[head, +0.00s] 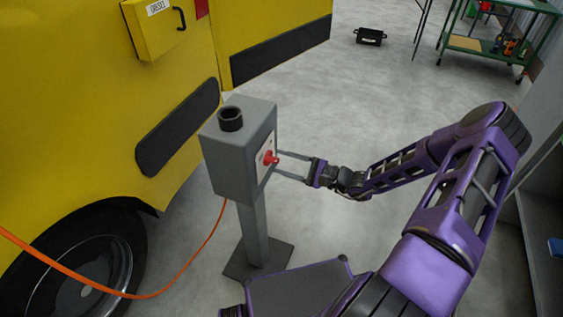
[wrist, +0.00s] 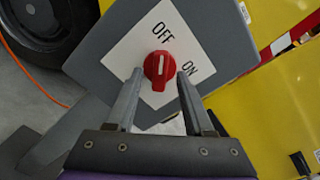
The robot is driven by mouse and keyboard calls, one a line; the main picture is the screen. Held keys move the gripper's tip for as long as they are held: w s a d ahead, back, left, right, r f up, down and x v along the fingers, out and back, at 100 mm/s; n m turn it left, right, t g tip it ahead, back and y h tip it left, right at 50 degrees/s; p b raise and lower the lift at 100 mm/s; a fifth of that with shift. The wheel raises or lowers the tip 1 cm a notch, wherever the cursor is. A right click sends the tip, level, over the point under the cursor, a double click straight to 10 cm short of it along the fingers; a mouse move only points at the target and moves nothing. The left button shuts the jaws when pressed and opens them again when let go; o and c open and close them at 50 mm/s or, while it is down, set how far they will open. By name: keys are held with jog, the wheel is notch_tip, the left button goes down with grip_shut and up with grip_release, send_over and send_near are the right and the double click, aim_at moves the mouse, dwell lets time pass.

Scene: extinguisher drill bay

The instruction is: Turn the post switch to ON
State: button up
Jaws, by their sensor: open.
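The post switch is a red round knob (wrist: 158,70) on a white plate (wrist: 130,57) marked OFF and ON. Its white line points up in the wrist view, toward the OFF label (wrist: 161,33); the ON label (wrist: 188,69) is to the right. The knob also shows in the head view (head: 270,158), on the side of a grey box (head: 232,155) on a post. My gripper (wrist: 160,77) is open, its fingertips on either side of the knob with gaps visible. I cannot tell whether they reach fully past it. It also shows in the head view (head: 279,164).
A yellow vehicle (head: 100,90) with a black wheel (head: 85,270) stands close left of the post. A black case (head: 370,37) and a green cart (head: 480,47) are farther back. The floor between is clear.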

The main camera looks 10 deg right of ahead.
jog(key=shift+w+a, duration=0.15)
jog(key=shift+a, duration=0.1)
grip_shut()
